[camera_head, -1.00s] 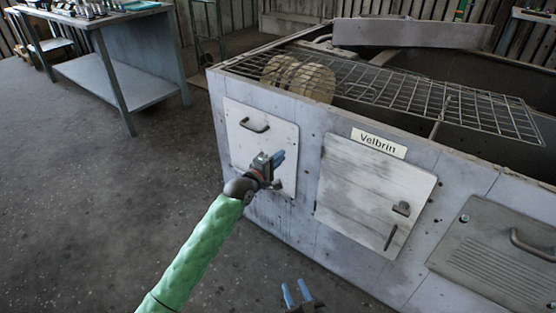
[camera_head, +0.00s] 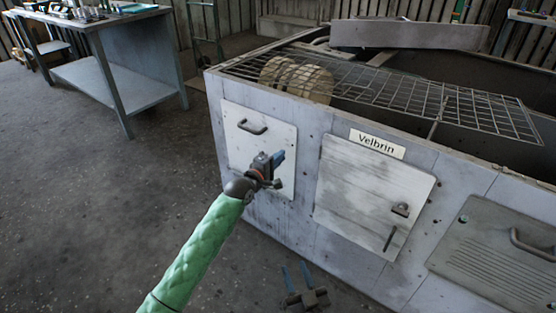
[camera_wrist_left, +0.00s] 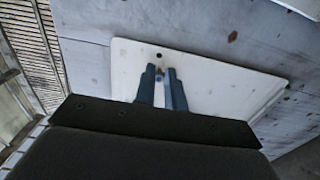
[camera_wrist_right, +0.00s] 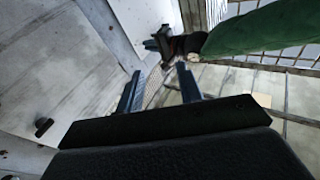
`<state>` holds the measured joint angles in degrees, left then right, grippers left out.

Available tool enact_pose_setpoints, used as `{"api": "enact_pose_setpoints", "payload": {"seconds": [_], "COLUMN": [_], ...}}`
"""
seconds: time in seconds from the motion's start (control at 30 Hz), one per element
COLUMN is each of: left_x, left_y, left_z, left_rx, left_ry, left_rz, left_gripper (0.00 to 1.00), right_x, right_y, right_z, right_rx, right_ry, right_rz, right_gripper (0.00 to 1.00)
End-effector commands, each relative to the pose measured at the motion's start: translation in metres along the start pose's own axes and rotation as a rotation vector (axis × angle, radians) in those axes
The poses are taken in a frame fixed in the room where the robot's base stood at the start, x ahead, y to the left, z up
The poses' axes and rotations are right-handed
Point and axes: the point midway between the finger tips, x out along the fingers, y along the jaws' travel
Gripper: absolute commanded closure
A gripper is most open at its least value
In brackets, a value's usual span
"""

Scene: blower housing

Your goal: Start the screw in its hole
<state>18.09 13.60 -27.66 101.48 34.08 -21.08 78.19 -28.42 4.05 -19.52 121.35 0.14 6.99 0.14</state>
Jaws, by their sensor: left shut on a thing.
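My left gripper (camera_head: 279,158) is in front of the white panel (camera_head: 240,152) on the left of the housing's front. In the left wrist view its two blue fingers (camera_wrist_left: 161,72) are close together on a small dark thing, which looks like the screw (camera_wrist_left: 159,75). A dark hole (camera_wrist_left: 159,56) shows in the white panel just beyond the fingertips. I cannot tell whether the screw touches the panel. My right gripper (camera_head: 295,272) is low in front of the housing; in the right wrist view its fingers (camera_wrist_right: 158,76) are apart and empty.
The grey housing (camera_head: 300,120) has a wire grid (camera_head: 430,97) on top and a "Velbrin" label (camera_head: 378,143). A middle door (camera_head: 365,195) and a louvred panel (camera_head: 500,255) are to the right. A workbench (camera_head: 95,20) stands at back left. The floor between is clear.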

Motion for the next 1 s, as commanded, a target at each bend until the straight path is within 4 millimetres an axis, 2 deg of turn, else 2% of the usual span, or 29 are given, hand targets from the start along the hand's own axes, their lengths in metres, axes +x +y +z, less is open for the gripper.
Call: {"api": "enact_pose_setpoints", "payload": {"seconds": [0.13,0.37,0.87,0.9,1.0], "left_x": [0.002,0.004,0.009,0.013,0.021], "left_y": [0.000,0.000,0.000,0.001,0.001], "left_z": [0.000,0.000,0.000,0.000,0.000], "left_rx": [0.000,0.000,0.000,0.000,-0.001], "left_ry": [0.000,0.000,0.000,0.000,0.000], "left_rz": [0.000,0.000,0.000,0.000,0.000], "left_gripper": [0.99,0.99,0.99,0.99,0.99], "right_x": [0.004,0.003,0.005,0.006,0.007], "right_y": [0.000,-0.002,-0.004,-0.005,-0.005], "right_z": [-0.017,-0.028,-0.065,-0.071,-0.072], "right_rx": [-0.004,-0.006,-0.016,-0.016,-0.014], "right_ry": [0.048,0.090,0.211,0.223,0.216], "right_rz": [-0.002,-0.004,-0.011,-0.011,-0.011], "right_gripper": [0.64,0.64,0.64,0.64,0.64]}}
